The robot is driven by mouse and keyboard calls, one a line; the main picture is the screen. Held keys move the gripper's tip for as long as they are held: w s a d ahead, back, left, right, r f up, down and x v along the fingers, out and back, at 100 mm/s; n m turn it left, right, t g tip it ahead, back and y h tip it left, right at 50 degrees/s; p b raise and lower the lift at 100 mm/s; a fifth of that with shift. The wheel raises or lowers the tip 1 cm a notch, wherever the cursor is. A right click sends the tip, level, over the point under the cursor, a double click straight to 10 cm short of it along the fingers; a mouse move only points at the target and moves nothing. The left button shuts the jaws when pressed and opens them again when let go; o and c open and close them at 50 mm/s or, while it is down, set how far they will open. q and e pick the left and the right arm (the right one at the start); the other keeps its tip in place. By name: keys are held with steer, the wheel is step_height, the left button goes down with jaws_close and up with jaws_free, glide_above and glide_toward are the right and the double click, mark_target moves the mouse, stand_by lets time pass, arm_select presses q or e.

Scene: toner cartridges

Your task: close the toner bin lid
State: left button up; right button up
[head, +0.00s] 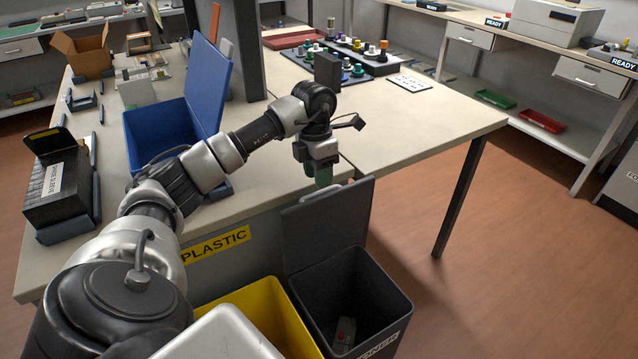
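The toner bin (352,290) is a dark grey open box at the lower centre right, with a partly cut-off TONER label on its front. Its dark grey lid (328,225) stands raised at the bin's back edge, against the table side. A small grey and red item (345,334) lies inside the bin. My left gripper (323,178) points down just above and behind the lid's top edge. Green shows at its fingertips; whether this is the fingers or something between them, and whether it touches the lid, I cannot tell. My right gripper is not in view.
Open floor (490,260) lies to the right.

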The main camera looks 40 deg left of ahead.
mark_target(322, 222)
arm_select(q)
steer(key=shift+d+f, duration=0.2)
steer(key=shift+f, duration=1.65)
jaws_close()
